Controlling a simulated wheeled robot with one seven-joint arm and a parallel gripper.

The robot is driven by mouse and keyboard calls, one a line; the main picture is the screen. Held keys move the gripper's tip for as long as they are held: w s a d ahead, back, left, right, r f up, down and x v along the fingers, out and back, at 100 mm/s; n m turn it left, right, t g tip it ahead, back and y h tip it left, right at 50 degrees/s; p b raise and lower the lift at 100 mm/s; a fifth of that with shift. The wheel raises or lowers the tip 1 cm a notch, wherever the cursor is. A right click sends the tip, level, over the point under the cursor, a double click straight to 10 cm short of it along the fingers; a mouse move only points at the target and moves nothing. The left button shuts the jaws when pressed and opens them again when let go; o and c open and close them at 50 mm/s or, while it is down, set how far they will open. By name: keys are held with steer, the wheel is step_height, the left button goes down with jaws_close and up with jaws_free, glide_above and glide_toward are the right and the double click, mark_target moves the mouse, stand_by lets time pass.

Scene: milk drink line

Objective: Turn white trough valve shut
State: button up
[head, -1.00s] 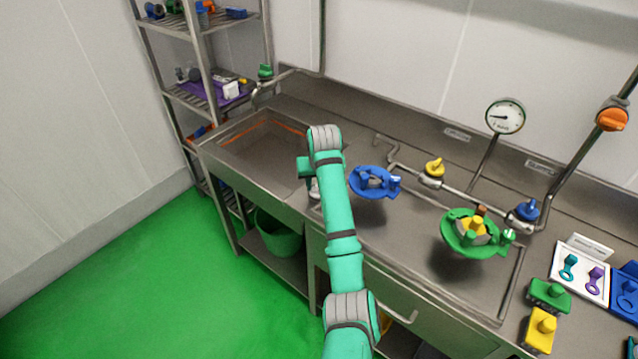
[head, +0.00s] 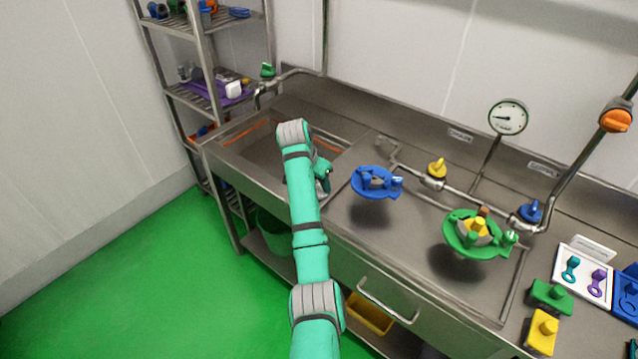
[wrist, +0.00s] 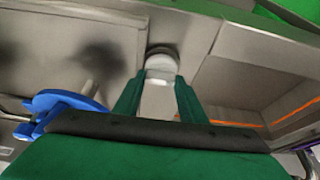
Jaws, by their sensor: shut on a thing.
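The white trough valve (wrist: 159,96) shows in the wrist view as a pale handle between my two green fingers, with a rounded white part just beyond the fingertips. My gripper (wrist: 160,88) is shut on it. In the head view my gripper (head: 323,170) is at the front of the counter, by the right edge of the sink trough (head: 255,150). A small pale part of the valve (head: 325,186) shows just below it. My arm and fingers hide most of the valve in the head view, so its exact angle cannot be told.
A blue round fixture (head: 371,187) stands close to the right of my gripper, and a green one (head: 460,240) farther right. A pipe with a yellow valve (head: 437,168) and a blue valve (head: 530,211) runs behind. A gauge (head: 508,117) stands at the back.

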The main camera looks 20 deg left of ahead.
steer(key=shift+r+m, duration=0.1)
steer(key=shift+m, duration=0.2)
steer(key=o, duration=1.1)
steer(key=shift+c, duration=0.2)
